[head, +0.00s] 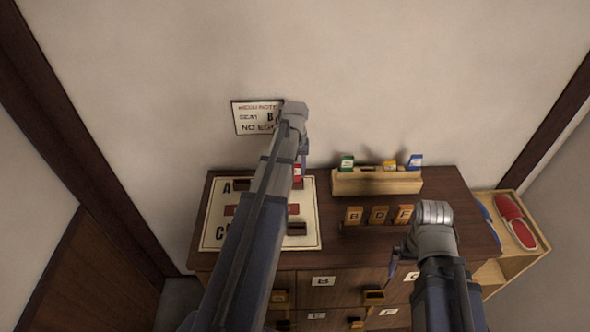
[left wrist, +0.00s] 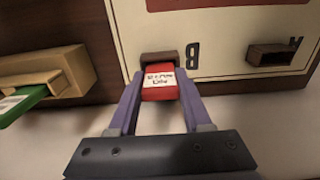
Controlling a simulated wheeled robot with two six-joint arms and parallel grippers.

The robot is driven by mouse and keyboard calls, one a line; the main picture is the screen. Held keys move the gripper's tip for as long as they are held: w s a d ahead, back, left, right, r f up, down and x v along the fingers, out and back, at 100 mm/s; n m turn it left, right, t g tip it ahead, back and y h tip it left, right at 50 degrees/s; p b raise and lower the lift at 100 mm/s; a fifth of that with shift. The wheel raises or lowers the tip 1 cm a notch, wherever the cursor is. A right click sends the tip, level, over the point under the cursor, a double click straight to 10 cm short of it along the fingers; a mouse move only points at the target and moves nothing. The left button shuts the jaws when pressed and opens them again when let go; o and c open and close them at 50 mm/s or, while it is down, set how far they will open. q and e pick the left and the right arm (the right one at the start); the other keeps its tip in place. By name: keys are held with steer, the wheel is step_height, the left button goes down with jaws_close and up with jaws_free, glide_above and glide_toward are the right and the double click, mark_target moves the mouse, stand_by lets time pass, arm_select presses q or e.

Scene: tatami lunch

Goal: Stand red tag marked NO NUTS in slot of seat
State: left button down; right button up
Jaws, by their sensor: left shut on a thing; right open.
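The red tag (left wrist: 160,88) is gripped between the two purple fingers of my left gripper (left wrist: 160,80) in the left wrist view. Its white label reads NO NUTS, upside down there. It is right at the brown slot block (left wrist: 159,58) beside the letter B on the cream seat board (left wrist: 222,62). I cannot tell whether its foot is inside the slot. My right gripper (head: 403,262) is open and empty at the cabinet's front edge.
A wall card (head: 257,117) reads SEAT B and NO EGG, partly hidden by my arm. A wooden rack (head: 376,182) holds green, yellow and blue tags. Wooden letter blocks (head: 378,215) stand before it. A shoe shelf (head: 512,225) with slippers is at right.

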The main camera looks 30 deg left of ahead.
arm_select(q)
steer(key=shift+f+b, duration=0.4)
stand_by(0.8)
steer(key=shift+f, duration=0.1)
jaws_free()
stand_by(0.6)
stand_by(0.4)
steer(key=shift+r+p, duration=3.45)
steer(key=shift+r, duration=0.1)
